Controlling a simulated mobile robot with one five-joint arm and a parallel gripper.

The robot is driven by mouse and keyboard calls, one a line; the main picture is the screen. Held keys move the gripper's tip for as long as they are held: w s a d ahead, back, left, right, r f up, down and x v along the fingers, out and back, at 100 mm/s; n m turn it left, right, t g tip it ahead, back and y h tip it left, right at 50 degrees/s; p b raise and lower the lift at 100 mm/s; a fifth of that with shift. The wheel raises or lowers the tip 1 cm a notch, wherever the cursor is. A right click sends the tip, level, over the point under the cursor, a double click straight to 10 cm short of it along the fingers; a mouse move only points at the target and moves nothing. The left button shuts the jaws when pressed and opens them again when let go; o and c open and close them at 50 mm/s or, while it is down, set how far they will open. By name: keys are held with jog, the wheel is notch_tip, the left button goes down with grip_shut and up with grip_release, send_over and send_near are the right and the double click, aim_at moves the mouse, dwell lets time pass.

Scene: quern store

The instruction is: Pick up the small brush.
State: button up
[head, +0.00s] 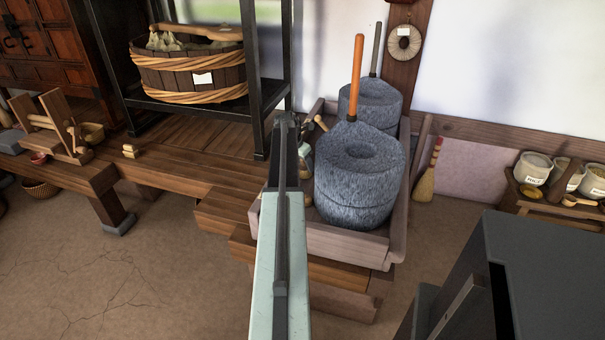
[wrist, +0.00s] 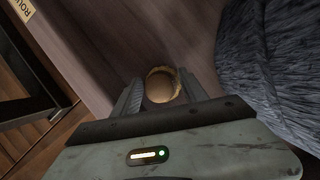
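In the wrist view a small round thing (wrist: 160,86), with a smooth light-brown middle and a ragged tan rim, lies between my fingertips. It looks like the small brush seen end-on, but I cannot be sure. My gripper (wrist: 161,80) has its two dark fingers apart, one on each side of it. I see no clear grip, and its lower edge is hidden by my gripper body. In the head view my arm covers most of this spot at the left side of the stone mill tray (head: 335,243).
A blue-grey stone quern (head: 358,190) with an orange-brown upright handle (head: 356,78) stands close on the right. A second quern (head: 371,100) is behind it. A wooden handle (head: 321,123) sticks up beside it. A black shelf frame (head: 256,75) rises at the left. A hand broom (head: 428,172) leans on the wall.

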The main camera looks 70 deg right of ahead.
jog(key=c, duration=0.3)
notch_tip(320, 180, up, 34)
jog(key=p, duration=3.4)
jog(key=shift+c, duration=0.2)
